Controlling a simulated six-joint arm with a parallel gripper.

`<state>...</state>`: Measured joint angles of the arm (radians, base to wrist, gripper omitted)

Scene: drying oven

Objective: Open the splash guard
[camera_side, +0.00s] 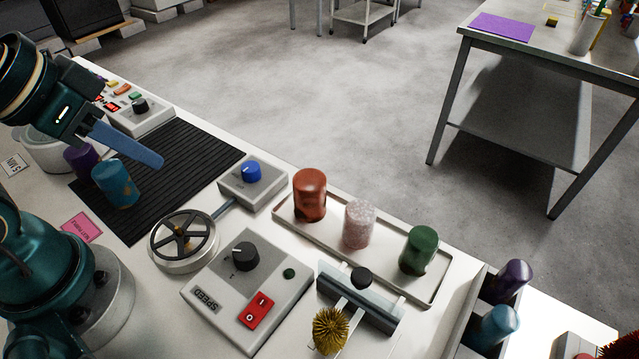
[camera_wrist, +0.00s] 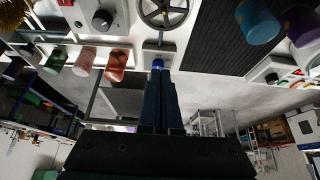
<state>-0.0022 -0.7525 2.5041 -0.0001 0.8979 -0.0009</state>
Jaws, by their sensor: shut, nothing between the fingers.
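What looks like the splash guard, a grey upright panel (camera_side: 375,309) with a black knob (camera_side: 361,278), stands at the front edge of the bench in the side view. I cannot tell its hinge or how far it is open. My gripper (camera_side: 155,162) is at the upper left of the side view, high above the black ribbed mat and well away from the panel. Its two blue fingers are together with nothing between them. In the wrist view the closed fingers (camera_wrist: 159,80) point up the picture, and the panel is not clearly seen.
A speed box (camera_side: 245,285) with dial and red switch lies left of the panel, near a handwheel (camera_side: 184,240) and a blue-knob box (camera_side: 252,183). A tray (camera_side: 290,217) holds red, pink and green cylinders. Blue and purple cylinders stand on the mat (camera_side: 190,170).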

